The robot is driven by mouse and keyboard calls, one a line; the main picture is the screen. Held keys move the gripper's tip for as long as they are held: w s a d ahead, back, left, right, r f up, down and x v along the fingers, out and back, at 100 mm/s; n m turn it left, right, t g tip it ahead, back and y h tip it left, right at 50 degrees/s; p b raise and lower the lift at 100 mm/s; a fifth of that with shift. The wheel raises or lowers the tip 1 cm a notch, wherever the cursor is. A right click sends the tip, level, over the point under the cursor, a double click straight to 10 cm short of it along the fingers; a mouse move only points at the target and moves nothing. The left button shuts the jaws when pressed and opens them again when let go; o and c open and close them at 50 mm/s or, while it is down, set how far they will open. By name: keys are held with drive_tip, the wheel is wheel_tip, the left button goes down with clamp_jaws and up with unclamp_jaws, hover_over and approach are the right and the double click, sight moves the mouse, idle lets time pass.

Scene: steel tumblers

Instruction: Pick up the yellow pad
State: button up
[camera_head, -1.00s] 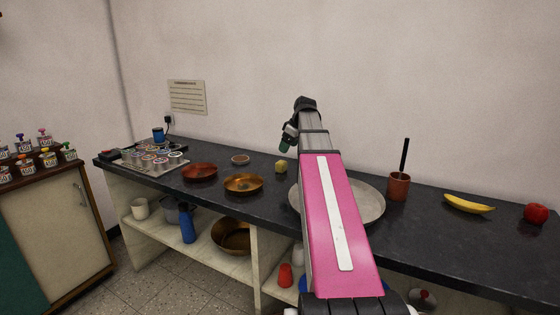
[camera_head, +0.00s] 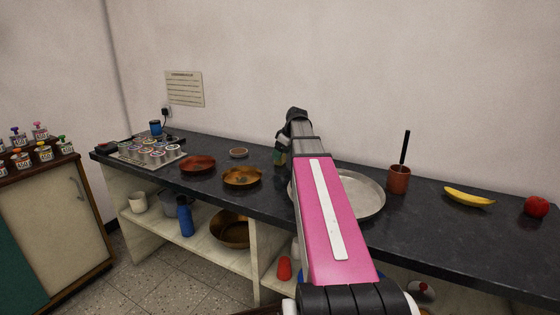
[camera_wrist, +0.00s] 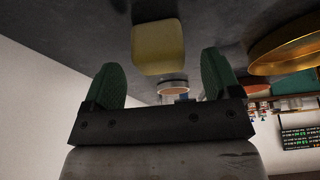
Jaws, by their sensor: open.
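The yellow pad (camera_wrist: 158,46) is a small yellow block on the dark counter. In the wrist view it lies just past and between the two green fingertips of my gripper (camera_wrist: 162,75), which are spread apart with nothing between them. In the head view my gripper (camera_head: 281,157) is low over the counter at the pad's place. The pad is mostly hidden there behind the gripper, so I cannot tell from that view whether they touch.
On the dark counter (camera_head: 440,235) stand a copper pan (camera_head: 242,177), a reddish pan (camera_head: 198,165) and a small bowl (camera_head: 238,153) to the left. A large plate (camera_head: 365,197), a brown cup (camera_head: 398,179), a banana (camera_head: 468,196) and an apple (camera_head: 536,207) are to the right.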

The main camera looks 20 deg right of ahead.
drive_tip(key=shift+x, duration=1.15)
drive_tip(key=shift+c, duration=0.3)
drive_tip(key=c, duration=0.9)
drive_tip(key=shift+c, duration=0.2)
wheel_tip(320, 180, up, 5)
drive_tip(key=shift+f, duration=0.25)
drive_tip(key=a+r, duration=0.6)
drive_tip(key=a, duration=0.5)
drive_tip(key=shift+a+r, duration=0.3)
drive_tip(key=shift+a, duration=0.05)
